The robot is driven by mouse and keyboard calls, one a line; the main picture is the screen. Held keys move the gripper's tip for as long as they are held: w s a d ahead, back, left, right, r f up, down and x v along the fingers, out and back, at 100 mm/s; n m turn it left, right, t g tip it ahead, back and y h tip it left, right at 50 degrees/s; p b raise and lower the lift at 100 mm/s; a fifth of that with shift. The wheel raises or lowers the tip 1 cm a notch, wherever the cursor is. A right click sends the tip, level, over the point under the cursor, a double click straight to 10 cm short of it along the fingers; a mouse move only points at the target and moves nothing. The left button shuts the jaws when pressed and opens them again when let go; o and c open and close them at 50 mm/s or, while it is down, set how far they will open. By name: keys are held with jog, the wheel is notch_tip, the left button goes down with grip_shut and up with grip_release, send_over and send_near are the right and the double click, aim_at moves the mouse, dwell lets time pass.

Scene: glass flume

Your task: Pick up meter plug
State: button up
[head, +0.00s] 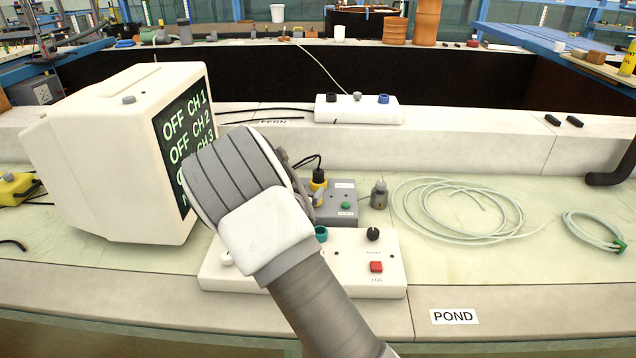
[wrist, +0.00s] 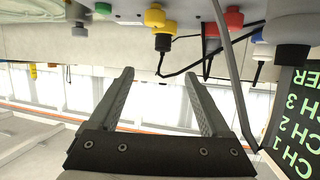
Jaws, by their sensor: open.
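No label in view names the meter plug, so I cannot tell which plug it is. A dark grey plug (head: 380,194) stands beside a grey box (head: 345,203) in the head view. A black and yellow plug (head: 318,178) sits at the back of that box.
A monitor (head: 110,150) stands close on the left. A white panel (head: 330,278) with a red button lies in front. Coiled pale cable (head: 455,212) lies to the right, with a smaller coil (head: 590,230) beyond. A white box (head: 357,109) with knobs sits on the back ledge.

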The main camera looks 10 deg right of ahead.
aim_at(317, 173)
jog(key=b+x, duration=0.1)
jog(key=x, duration=1)
jog(key=shift+w+d+f, duration=0.1)
jog(key=shift+w+f, duration=0.15)
jog(key=shift+w, duration=0.1)
jog(key=shift+a+r+x, duration=0.1)
jog(key=shift+r+x, duration=0.05)
jog(key=shift+x, duration=1.25)
jog(key=shift+a+r+x, duration=0.1)
jog(key=shift+r+x, duration=0.05)
jog(key=shift+x, duration=1.3)
jog(key=shift+w, duration=0.15)
jog(key=shift+c, duration=0.3)
grip_shut()
